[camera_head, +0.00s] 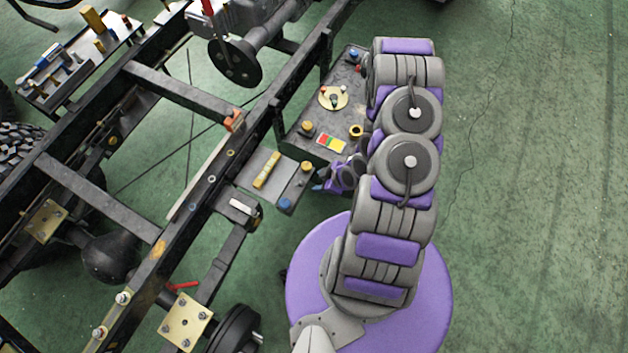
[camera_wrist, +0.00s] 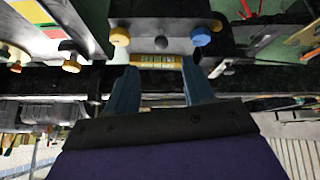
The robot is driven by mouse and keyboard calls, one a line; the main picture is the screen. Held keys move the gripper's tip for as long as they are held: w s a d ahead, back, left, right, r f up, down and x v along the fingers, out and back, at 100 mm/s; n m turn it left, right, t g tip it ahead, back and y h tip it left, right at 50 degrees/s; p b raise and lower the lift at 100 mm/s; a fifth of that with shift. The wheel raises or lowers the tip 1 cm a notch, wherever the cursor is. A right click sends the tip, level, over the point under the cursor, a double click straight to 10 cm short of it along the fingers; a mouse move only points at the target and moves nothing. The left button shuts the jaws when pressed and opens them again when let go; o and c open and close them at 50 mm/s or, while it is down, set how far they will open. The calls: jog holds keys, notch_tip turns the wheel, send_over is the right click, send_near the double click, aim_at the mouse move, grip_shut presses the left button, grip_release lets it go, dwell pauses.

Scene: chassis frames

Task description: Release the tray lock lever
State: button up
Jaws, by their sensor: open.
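A yellow bar (camera_head: 266,170) lies across a small grey plate (camera_head: 254,184) fixed beside the chassis rail; it may be the tray lock lever, but no label confirms this. A yellow knob (camera_head: 307,167) and a blue knob (camera_head: 285,204) are at the plate's right corners. My gripper (camera_head: 322,182) is just right of the plate, partly hidden by my arm. In the wrist view, the open fingers of my gripper (camera_wrist: 158,74) point toward the yellow bar (camera_wrist: 157,61), which appears between their tips. I see no clear contact. The yellow knob (camera_wrist: 119,36) and blue knob (camera_wrist: 201,36) are beyond the fingers.
A dark panel (camera_head: 318,128) with knobs and a coloured card (camera_head: 331,142) stands just behind my gripper. The black chassis rail (camera_head: 205,187) runs to the left. A small red lever (camera_head: 182,286) is lower left. Green floor (camera_head: 530,200) is open to the right.

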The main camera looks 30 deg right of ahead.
jog(key=shift+v, duration=1.25)
jog(key=w+d+r+m+g+h+b, duration=0.1)
jog(key=w+d+r+g+h, duration=0.2)
jog(key=d+r, duration=0.5)
notch_tip(320, 180, up, 11)
jog(key=s+m+g+h+b, duration=0.1)
jog(key=s+m+h+b, duration=0.1)
jog(key=m+h, duration=0.1)
jog(key=s+a+r+m+g+y+b, duration=0.1)
jog(key=s+a+r+m, duration=0.4)
jog(key=s+a+r, duration=1.2)
jog(key=shift+s+r+g+y+b, duration=0.4)
jog(key=shift+s+r+g+b, duration=0.2)
jog(key=shift+s+g, duration=0.45)
